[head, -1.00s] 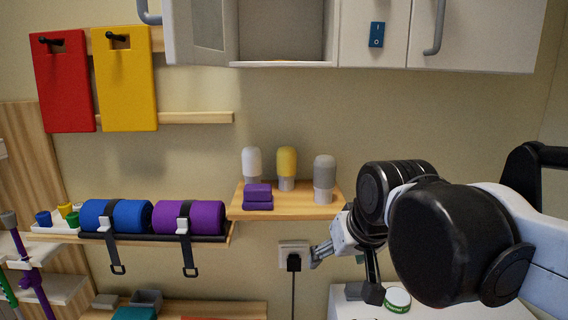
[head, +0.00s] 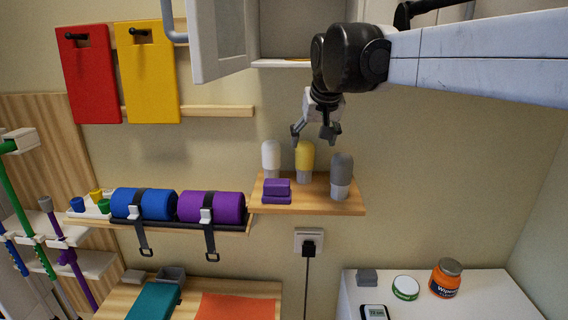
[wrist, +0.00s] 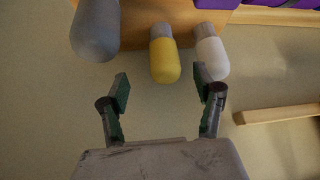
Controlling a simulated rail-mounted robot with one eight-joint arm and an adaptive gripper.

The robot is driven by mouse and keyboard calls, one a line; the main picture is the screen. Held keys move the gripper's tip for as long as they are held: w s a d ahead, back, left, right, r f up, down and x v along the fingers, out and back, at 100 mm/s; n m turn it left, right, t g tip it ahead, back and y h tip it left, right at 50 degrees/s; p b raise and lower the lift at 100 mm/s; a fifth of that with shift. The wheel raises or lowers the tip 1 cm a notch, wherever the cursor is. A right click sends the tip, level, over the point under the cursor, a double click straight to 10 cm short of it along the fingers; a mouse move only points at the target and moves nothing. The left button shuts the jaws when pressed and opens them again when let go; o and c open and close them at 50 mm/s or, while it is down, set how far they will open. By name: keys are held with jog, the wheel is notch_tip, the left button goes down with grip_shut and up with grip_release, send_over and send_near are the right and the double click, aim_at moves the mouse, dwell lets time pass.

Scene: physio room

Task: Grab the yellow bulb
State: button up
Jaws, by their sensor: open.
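The yellow bulb (head: 305,158) stands upright on a small wooden wall shelf (head: 330,205), between a white bulb (head: 271,156) on its left and a grey bulb (head: 342,172) on its right. My gripper (head: 315,136) is open and empty, just above the yellow bulb in the head view. In the wrist view the yellow bulb (wrist: 165,62) shows beyond and between the open fingertips (wrist: 160,84), apart from them. The grey bulb (wrist: 95,28) is left of it there and the white bulb (wrist: 211,55) right.
Purple blocks (head: 277,190) lie on the shelf's front left. An open cabinet (head: 280,35) hangs above, its door to the left. Blue (head: 143,204) and purple rolls (head: 212,207) lie on a rack at left. A white cabinet top (head: 430,285) stands lower right.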

aim_at(308, 156)
jog(key=p+x, duration=0.1)
jog(key=x, duration=0.6)
jog(key=shift+w+a+f, duration=0.1)
jog(key=shift+f, duration=0.05)
jog(key=p+x, duration=0.1)
jog(key=x, duration=0.3)
jog(key=shift+w+a, duration=0.1)
jog(key=shift+a, duration=0.05)
jog(key=shift+w+f, duration=0.25)
jog(key=shift+f, duration=0.3)
jog(key=shift+c, duration=0.3)
jog(key=c, duration=1.5)
